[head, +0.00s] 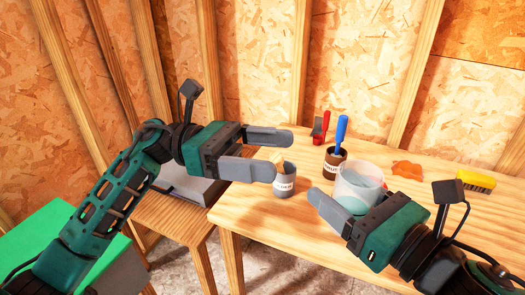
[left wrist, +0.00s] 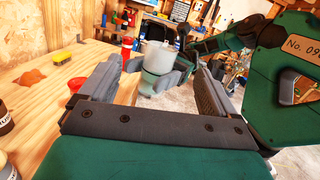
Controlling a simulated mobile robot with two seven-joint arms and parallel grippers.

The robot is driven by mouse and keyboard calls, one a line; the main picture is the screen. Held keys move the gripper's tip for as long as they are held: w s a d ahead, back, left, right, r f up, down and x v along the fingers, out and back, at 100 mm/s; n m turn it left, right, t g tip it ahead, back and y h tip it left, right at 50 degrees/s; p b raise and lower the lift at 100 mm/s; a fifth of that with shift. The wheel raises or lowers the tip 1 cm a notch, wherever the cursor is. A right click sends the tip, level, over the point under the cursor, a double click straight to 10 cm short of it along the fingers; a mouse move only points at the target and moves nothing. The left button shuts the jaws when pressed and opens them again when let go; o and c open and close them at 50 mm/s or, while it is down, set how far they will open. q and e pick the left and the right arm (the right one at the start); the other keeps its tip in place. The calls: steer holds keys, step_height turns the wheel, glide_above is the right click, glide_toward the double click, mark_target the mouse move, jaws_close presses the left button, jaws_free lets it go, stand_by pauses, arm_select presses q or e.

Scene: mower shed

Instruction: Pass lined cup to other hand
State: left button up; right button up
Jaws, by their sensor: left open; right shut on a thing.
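The lined cup (head: 358,182) is a translucent whitish cup with a teal tint. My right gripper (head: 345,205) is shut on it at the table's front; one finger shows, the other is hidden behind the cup. My left gripper (head: 280,156) is open and empty, left of the cup, its fingers pointing right towards it with a gap between. In the left wrist view, the cup (left wrist: 157,56) appears beyond and between the open fingers of my left gripper (left wrist: 158,82), with my right gripper around its lower part.
A grey labelled can (head: 285,184) stands below my left fingertips. A brown can (head: 334,164) with a blue-handled tool stands behind, near a red item (head: 319,130). An orange rag (head: 407,170) and yellow brush (head: 475,181) lie right. Bare wooden table (head: 290,225) shows in front.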

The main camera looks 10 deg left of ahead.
mark_target(349, 173)
arm_select(q)
steer(key=shift+m+g+y, duration=0.4)
steer(key=shift+m+y, duration=0.3)
steer(key=shift+m, duration=0.2)
steer(key=x, duration=1.1)
steer(key=shift+s+d, duration=0.2)
steer(key=shift+d, duration=0.15)
steer(key=c, duration=1.2)
arm_select(e)
steer(key=o, duration=1.2)
steer(key=shift+o, duration=0.2)
steer(key=shift+f, duration=0.1)
